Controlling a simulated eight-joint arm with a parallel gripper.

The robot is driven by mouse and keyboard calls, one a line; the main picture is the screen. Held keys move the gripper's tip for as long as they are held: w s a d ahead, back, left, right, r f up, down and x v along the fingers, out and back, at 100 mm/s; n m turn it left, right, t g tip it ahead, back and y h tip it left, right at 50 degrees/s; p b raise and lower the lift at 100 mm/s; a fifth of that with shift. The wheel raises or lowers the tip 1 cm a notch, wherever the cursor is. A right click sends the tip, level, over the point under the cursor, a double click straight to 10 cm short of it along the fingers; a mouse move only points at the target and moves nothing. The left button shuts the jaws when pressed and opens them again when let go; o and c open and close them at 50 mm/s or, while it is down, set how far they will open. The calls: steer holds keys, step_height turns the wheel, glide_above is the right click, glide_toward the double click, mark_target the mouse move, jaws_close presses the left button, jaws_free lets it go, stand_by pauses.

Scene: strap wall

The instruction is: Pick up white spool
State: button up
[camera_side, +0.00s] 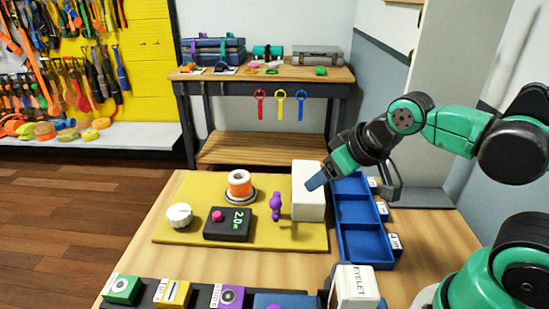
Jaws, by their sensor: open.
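A spool (240,184) with a white top and core and an orange band stands upright on a dark round base on the yellow mat (290,238). A separate white round, knob-like piece (180,215) sits at the mat's left; I cannot tell if it is a spool. My gripper (318,182) is open, to the right of the orange-banded spool and apart from it. Its blue-grey tip overlaps the upper right of a white block (307,200) in the picture. I cannot tell if they touch. The gap between the fingers is not clearly visible.
A black device with a green display (229,224) and a purple figure-like part (276,206) stand near the spool. A blue compartment tray (366,249) lies right of the mat. Labelled boxes line the front, including a white one (355,287). A workbench (262,73) stands behind.

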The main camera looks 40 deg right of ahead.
steer(key=o, duration=0.4)
steer(key=n+g+y, duration=0.1)
steer(key=n+g, duration=0.2)
glide_toward(242, 180)
steer(key=x, duration=0.3)
steer(key=d+x, duration=0.1)
steer(key=x, duration=0.1)
steer(key=shift+w+r, duration=0.1)
steer(key=shift+w+a+f, duration=0.15)
steer(key=shift+w+f, duration=0.25)
steer(key=shift+f, duration=0.1)
steer(key=shift+x, duration=2.65)
